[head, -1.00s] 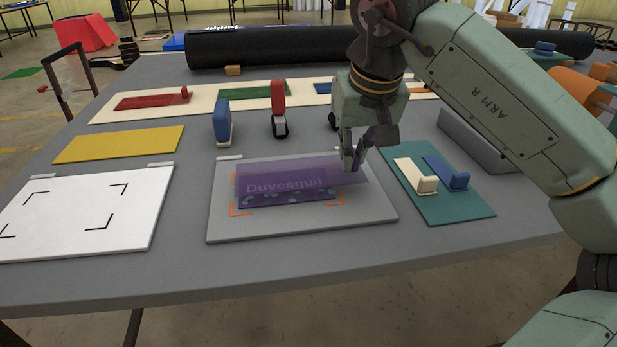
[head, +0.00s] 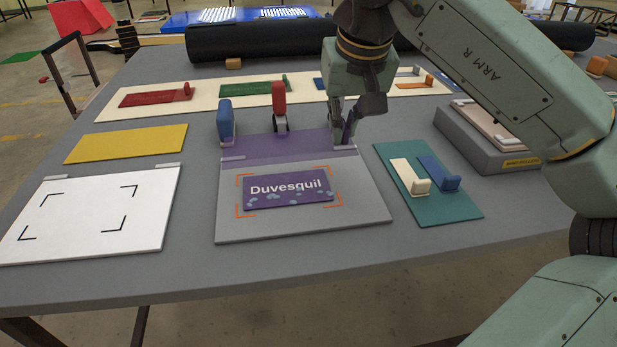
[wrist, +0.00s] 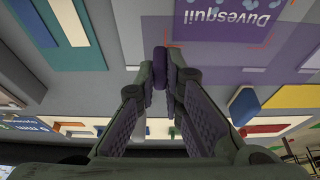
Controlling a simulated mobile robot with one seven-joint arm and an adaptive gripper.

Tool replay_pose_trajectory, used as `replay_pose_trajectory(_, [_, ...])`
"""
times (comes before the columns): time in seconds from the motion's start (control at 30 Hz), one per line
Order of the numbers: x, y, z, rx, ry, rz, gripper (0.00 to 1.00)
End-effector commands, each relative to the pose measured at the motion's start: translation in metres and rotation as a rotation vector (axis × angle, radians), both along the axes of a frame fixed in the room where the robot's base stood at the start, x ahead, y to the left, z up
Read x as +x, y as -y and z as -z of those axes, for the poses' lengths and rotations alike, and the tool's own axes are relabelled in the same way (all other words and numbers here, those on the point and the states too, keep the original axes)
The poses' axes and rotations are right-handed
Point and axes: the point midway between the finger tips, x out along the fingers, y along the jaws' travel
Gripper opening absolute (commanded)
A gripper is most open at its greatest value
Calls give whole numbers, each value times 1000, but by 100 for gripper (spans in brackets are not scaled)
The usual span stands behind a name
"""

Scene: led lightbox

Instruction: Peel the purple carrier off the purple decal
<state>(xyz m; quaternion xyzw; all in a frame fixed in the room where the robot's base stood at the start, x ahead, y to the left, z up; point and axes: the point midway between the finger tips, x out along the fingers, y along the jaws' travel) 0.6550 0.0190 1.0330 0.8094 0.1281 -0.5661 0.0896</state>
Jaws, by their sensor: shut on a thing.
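The purple decal (head: 290,190), printed "Duvesquil", lies flat on the grey panel (head: 300,226) inside orange corner marks. The purple carrier (head: 270,147) is a see-through sheet behind the decal, over the panel's far edge and the table. In the head view it no longer covers the decal. My gripper (head: 345,138) is at the carrier's right end, shut on its purple tab. In the wrist view my gripper (wrist: 160,62) pinches the tab, with the carrier (wrist: 215,62) stretching right from it. Whether the carrier touches the surface below is unclear.
A blue-handled tool (head: 226,120) and a red-handled one (head: 279,105) stand close behind the carrier. A teal board (head: 447,207) with two upright-ended pieces is on the right. A white panel (head: 90,212) and yellow sheet (head: 125,143) lie left. A black roll (head: 260,40) spans the back.

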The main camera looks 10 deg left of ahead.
Motion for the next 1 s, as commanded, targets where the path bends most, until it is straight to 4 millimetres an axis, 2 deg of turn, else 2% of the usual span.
replay_pose_trajectory(0.7, [0,0,-59,0,0,-1,0])
replay_pose_trajectory(1.0, [0,0,-59,0,0,0,0])
